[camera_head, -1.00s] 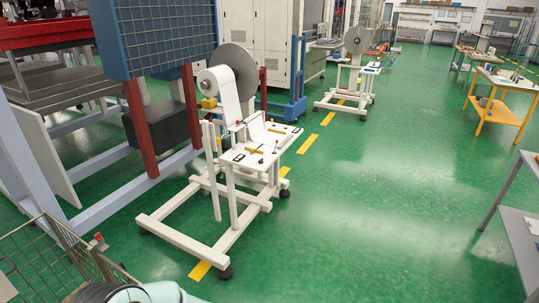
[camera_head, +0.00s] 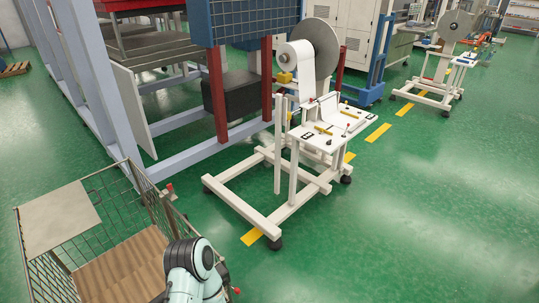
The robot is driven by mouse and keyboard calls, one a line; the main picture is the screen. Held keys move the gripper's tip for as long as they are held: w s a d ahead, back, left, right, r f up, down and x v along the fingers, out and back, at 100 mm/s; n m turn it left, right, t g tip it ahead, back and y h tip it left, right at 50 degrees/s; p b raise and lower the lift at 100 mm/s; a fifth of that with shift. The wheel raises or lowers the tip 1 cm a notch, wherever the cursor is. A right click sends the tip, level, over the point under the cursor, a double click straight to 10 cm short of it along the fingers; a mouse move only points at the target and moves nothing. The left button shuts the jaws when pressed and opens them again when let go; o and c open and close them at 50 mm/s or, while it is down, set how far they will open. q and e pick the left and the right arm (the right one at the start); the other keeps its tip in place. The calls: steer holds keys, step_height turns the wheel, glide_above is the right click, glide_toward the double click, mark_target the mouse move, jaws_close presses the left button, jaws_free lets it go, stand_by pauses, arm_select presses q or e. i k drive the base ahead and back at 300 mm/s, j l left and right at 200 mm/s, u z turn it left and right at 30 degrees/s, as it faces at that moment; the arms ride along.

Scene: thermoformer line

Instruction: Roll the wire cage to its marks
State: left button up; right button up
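The wire cage (camera_head: 50,253) stands at the lower left of the head view, cut off by the bottom edge. It has grey mesh walls, a brown wooden floor (camera_head: 125,268), a pale panel (camera_head: 60,217) on its far left side and a red knob at its near right corner. One of my arm links, pale with dark rings, shows in front of the cage's right side. I cannot tell which arm it is. No gripper fingers show, so any hold on the cage is hidden. No marks clearly meant for the cage can be made out.
A white roll stand (camera_head: 240,213) stands right of the cage, with a blue-grey machine frame (camera_head: 100,85) behind. Yellow floor dashes (camera_head: 378,132) run past the stand to a second roll stand (camera_head: 428,90).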

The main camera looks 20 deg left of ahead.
mark_target(131, 271)
steer(key=u, duration=2.4)
steer(key=i+z, duration=0.15)
